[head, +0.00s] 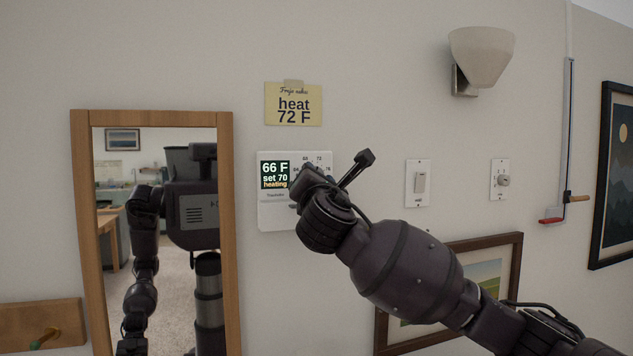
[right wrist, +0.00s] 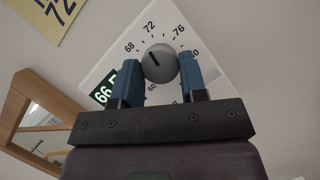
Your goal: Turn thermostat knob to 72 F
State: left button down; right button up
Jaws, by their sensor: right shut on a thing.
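The white thermostat (head: 275,218) is on the wall; its screen (head: 274,174) reads 66 F, set 70, heating. Its round grey knob (right wrist: 160,63) shows in the right wrist view, with a dial printed 68, 72 and 76 around it. The knob's dark mark points between 68 and 72. My right gripper (right wrist: 158,74) has its blue fingers on either side of the knob and is shut on it. In the head view my right gripper (head: 308,184) covers the knob. A yellow note (head: 293,104) above reads heat 72 F. My left gripper is not directly in view.
A wood-framed mirror (head: 226,230) stands left of the thermostat and reflects me. A light switch (head: 419,183) and a second knob plate (head: 500,180) are to the right. A wall lamp (head: 482,55) is above; a framed picture (head: 512,255) is behind my right arm.

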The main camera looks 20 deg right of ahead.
jog(key=shift+r+m+g+h, duration=0.1)
jog(key=shift+m+g+h, duration=0.4)
jog(key=shift+m, duration=1)
jog(key=o, duration=0.9)
jog(key=shift+o, duration=0.2)
jog(key=b+v, duration=0.2)
jog(key=v, duration=0.8)
jog(key=shift+s+a, duration=0.2)
jog(key=shift+s, duration=0.15)
